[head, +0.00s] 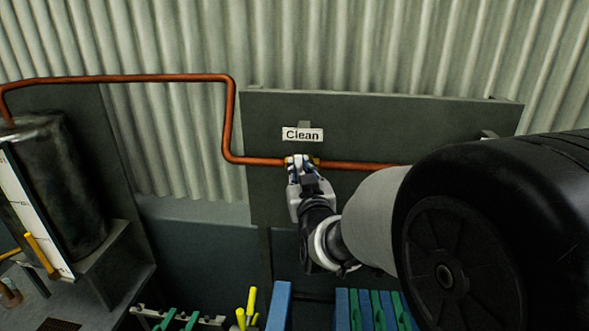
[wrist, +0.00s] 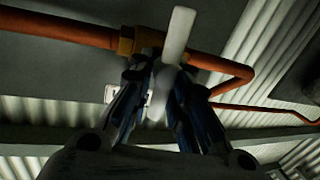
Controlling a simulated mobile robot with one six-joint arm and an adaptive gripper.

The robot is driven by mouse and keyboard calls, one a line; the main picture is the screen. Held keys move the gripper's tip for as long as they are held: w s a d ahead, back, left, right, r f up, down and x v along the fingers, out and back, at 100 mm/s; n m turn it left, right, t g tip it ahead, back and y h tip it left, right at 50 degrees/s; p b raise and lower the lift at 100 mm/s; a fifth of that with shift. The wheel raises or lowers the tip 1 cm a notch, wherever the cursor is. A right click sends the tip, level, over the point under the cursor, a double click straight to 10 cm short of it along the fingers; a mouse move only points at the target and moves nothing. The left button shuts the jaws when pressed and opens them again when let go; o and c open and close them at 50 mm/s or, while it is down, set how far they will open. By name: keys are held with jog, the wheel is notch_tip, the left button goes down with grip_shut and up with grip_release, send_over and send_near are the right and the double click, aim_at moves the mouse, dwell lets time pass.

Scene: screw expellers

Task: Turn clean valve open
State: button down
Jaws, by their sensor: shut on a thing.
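The clean valve has a brass body (wrist: 140,40) set in a copper pipe (head: 360,166), just below the white "Clean" label (head: 302,134) on a dark panel. In the head view my gripper (head: 299,163) covers most of the valve, and only bits of brass show beside the fingers. In the wrist view a pale valve handle (wrist: 179,34) runs steeply across the pipe line. My gripper (wrist: 162,75) has its blue-grey fingers on both sides of this handle and is shut on it. The handle's exact angle is hard to tell.
The copper pipe bends up and runs left to a dark tank (head: 60,180) with a white gauge strip (head: 30,215). Blue and green bars (head: 375,308) and yellow handles (head: 246,305) stand below the panel (head: 400,120). My large arm link blocks the lower right.

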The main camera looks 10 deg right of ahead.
jog(key=n, duration=0.2)
jog(key=a+n+g, duration=0.1)
jog(key=shift+n, duration=0.4)
jog(key=n+g+h+p, duration=0.1)
jog(key=n+p, duration=0.2)
jog(key=p, duration=0.1)
jog(key=f+n+g+h+p, duration=0.1)
jog(key=n+p, duration=0.3)
jog(key=p, duration=0.1)
jog(key=f+n+h+p, duration=0.1)
jog(key=n+p, duration=0.2)
jog(key=p, duration=0.1)
jog(key=shift+a+g+h+p, duration=0.3)
jog(key=shift+g+p, duration=0.05)
jog(key=shift+g, duration=0.05)
jog(key=shift+f, duration=0.1)
jog(key=c, duration=1.7)
grip_release()
jog(key=shift+o, duration=0.3)
jog(key=shift+w, duration=0.1)
jog(key=shift+r, duration=0.3)
